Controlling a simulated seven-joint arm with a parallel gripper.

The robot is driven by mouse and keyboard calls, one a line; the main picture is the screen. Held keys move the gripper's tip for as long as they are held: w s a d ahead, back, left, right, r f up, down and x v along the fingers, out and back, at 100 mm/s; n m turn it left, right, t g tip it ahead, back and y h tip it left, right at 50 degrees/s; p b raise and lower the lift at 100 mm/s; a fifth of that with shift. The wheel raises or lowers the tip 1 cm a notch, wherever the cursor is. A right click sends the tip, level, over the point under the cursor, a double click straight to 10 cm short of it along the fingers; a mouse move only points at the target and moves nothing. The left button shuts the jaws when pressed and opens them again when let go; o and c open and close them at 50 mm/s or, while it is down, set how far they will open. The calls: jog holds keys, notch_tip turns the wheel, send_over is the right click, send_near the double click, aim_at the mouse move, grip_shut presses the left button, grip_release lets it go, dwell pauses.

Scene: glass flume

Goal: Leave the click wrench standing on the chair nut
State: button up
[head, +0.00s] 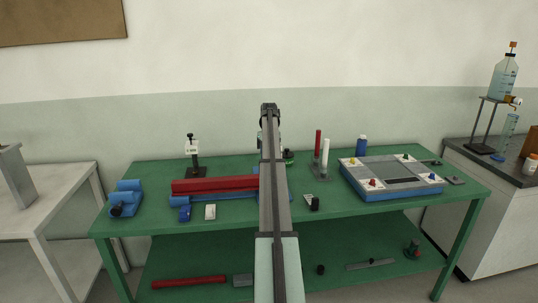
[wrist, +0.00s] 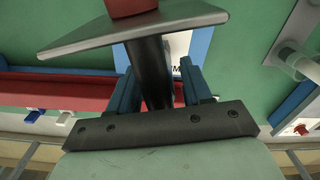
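In the wrist view, what I take for the click wrench is a dark upright shaft (wrist: 152,75) with a broad grey plate (wrist: 130,32) and a red piece (wrist: 133,6) above it. The two blue fingers of my gripper (wrist: 160,78) stand on either side of the shaft. A narrow gap seems to show on the right, so I cannot tell if they grip it. A white label on blue lies behind. The shaft's lower end and the chair nut cannot be made out. In the head view my arm hides the gripper and wrench.
The green bench (head: 146,172) carries a red beam (head: 215,185) on the left, a black stand (head: 195,170), red (head: 318,142) and white (head: 325,157) upright rods, and a grey-blue control box (head: 356,178) on the right. A blue vise-like block (head: 126,197) sits at the left end.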

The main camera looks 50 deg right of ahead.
jog(key=shift+o, duration=0.7)
jog(key=shift+f, duration=0.1)
notch_tip(320, 180, up, 14)
